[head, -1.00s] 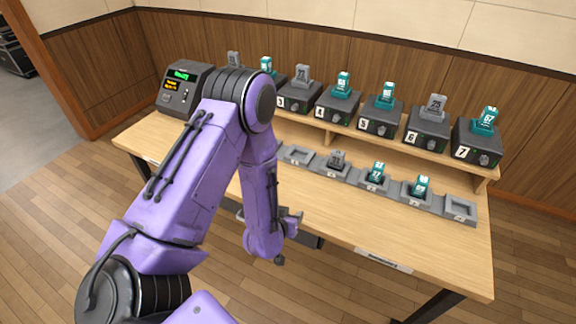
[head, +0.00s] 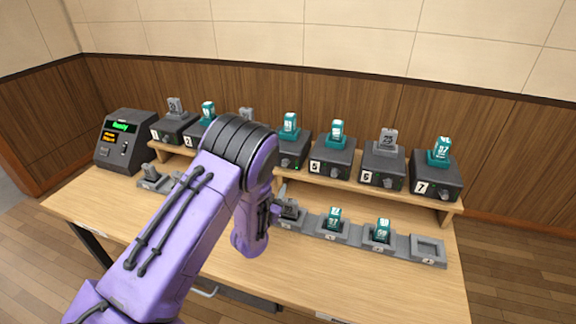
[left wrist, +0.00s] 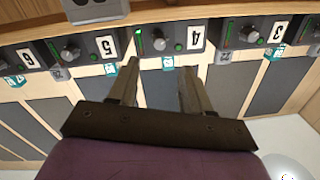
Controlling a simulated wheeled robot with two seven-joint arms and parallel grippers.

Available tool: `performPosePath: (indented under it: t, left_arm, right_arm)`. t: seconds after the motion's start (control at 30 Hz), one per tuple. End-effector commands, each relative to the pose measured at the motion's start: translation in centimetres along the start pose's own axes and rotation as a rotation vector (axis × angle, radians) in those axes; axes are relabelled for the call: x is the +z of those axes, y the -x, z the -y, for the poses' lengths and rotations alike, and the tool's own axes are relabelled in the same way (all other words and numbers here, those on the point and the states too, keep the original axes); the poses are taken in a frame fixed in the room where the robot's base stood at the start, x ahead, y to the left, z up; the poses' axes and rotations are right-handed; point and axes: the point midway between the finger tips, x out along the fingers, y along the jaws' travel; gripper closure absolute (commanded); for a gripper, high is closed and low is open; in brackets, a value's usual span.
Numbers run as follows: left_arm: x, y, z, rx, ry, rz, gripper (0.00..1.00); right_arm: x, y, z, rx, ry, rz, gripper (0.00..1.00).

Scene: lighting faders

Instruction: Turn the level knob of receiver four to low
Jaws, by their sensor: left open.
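Receiver four (head: 296,150) is a dark box on the raised shelf with a teal handset on top. In the head view my arm covers its left part and its number. The left wrist view is upside down and shows its number plate (left wrist: 196,35), its round silver level knob (left wrist: 160,44) and a green-lit level strip beside it. My left gripper (left wrist: 158,68) is open and empty, its two fingers apart and pointing at the front of receiver four. The knob lies between the finger lines, beyond the tips, and nothing touches it. The left gripper (head: 279,200) is partly hidden in the head view. My right gripper is out of view.
Receiver five (head: 325,158) stands close beside, with receiver six (head: 382,166) and receiver seven (head: 436,176) further right. Several cradles, one an empty cradle (head: 428,250), line the table below the shelf. A console (head: 124,140) with a lit screen stands at the left.

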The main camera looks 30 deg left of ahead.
Motion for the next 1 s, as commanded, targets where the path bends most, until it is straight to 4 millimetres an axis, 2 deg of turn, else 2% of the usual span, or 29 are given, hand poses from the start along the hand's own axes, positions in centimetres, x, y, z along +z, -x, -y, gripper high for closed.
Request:
performPosePath:
  t: [0.13,0.4,0.5,0.63,0.87,0.93,1.0]
  left_arm:
    - [-0.3,-2.1,-0.2,0.003,-0.001,-0.002,0.51]
    - [-0.3,-8.1,-0.2,0.003,-0.001,0.0,0.51]
    - [-0.1,-9.4,-0.3,0.004,-0.001,0.0,0.51]
    - [0.0,-10.3,-0.4,0.005,-0.001,0.001,0.51]
    - [0.0,-10.4,-0.4,0.005,-0.001,0.002,0.51]
    - [0.0,-10.4,-0.4,0.005,-0.001,0.002,0.67]
    - [0.0,-10.4,-0.4,0.005,-0.001,0.002,0.9]
  right_arm:
    - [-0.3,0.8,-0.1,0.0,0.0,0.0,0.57]
    - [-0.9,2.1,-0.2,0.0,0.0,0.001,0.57]
    - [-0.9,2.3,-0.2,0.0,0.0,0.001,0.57]
    - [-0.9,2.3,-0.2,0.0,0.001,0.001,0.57]
    - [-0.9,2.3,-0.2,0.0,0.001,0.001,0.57]
    - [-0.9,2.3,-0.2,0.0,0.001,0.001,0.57]
    - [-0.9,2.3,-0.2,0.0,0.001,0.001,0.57]
